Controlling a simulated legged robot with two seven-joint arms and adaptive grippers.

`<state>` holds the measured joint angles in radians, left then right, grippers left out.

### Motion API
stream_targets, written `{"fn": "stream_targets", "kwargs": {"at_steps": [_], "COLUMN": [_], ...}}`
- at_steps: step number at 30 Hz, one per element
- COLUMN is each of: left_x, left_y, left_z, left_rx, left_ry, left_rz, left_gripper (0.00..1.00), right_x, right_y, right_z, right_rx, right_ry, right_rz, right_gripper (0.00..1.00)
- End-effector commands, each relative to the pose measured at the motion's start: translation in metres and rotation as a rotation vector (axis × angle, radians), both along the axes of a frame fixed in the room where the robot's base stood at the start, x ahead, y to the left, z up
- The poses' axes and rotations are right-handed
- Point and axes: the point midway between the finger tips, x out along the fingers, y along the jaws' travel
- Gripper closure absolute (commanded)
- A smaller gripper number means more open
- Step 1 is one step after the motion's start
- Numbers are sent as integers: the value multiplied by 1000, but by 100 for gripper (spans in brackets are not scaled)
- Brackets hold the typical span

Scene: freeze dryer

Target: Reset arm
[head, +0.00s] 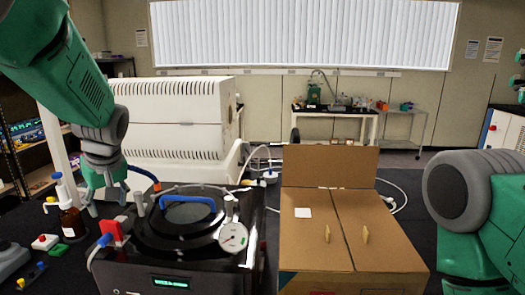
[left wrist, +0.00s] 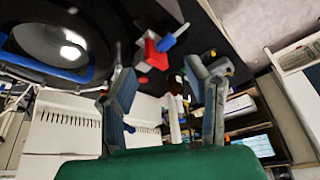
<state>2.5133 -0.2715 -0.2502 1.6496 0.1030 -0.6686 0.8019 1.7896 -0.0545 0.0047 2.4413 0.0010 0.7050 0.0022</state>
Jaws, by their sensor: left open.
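My left gripper (head: 106,202) hangs in the head view, pointing down, above the table to the left of the black freeze dryer lid. It is open; in the left wrist view its two grey fingers (left wrist: 165,80) stand apart with nothing between them. The freeze dryer (head: 180,262) has a round black lid with a blue handle (head: 188,206), a red valve (head: 112,232) and a pressure gauge (head: 232,236). The red valve also shows in the left wrist view (left wrist: 154,54). My right arm shows at the right edge of the head view, but its gripper is out of the picture.
A brown bottle (head: 70,222) stands left of the left gripper. A cardboard box (head: 345,240) sits right of the dryer. A large white machine (head: 175,115) stands behind. Small coloured items (head: 45,242) lie at the table's left.

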Motion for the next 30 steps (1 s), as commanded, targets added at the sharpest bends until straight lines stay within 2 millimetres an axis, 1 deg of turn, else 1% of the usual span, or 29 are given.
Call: {"fn": "stream_targets", "kwargs": {"at_steps": [1, 5, 8, 11, 14, 16, 17, 18, 20, 21, 23, 24, 26, 27, 29, 30], "left_x": [-2, -10, -21, -35, -56, -77, -89, -107, -139, -162, -197, -220, -252, -273, -302, -320], "left_y": [1, 4, 5, 7, 7, 7, 6, 5, 2, -1, -6, -10, -16, -20, -26, -30], "left_z": [-15, -46, -74, -106, -148, -182, -200, -223, -257, -277, -302, -315, -331, -339, -347, -352], "left_rx": [-2, -5, -7, -11, -19, -28, -33, -41, -56, -68, -85, -96, -113, -124, -141, -151], "left_ry": [18, 43, 66, 92, 127, 159, 175, 198, 230, 248, 274, 287, 303, 312, 326, 331], "left_rz": [-12, -53, -95, -144, -207, -260, -290, -331, -397, -441, -506, -548, -603, -637, -683, -713], "left_gripper": [57, 57, 57, 57, 57, 57, 57, 57, 57, 57, 57, 57, 57, 57, 57, 57], "right_x": [0, 0, 0, 0, 0, 0, 0, 0, 0, 0, 0, 0, 0, 0, 0, 0], "right_y": [0, 0, 0, 0, 0, 0, 0, 0, 0, 0, 0, 0, 0, 0, 0, 0], "right_z": [0, 0, 0, 0, 0, 0, 0, 0, 0, 0, 0, 0, 0, 0, 0, 0], "right_rx": [0, 0, 0, 0, 0, 0, 0, 0, 0, 0, 0, 0, 0, 0, 0, 0], "right_ry": [0, -1, -1, -1, 0, 0, 0, 0, 0, 0, 0, 0, 0, 0, 0, 0], "right_rz": [0, 0, 0, 0, 0, 0, 0, 0, 0, 0, 0, 0, 0, 0, 0, 0], "right_gripper": [62, 62, 62, 62, 62, 62, 62, 62, 62, 62, 62, 62, 62, 62, 62, 62]}}
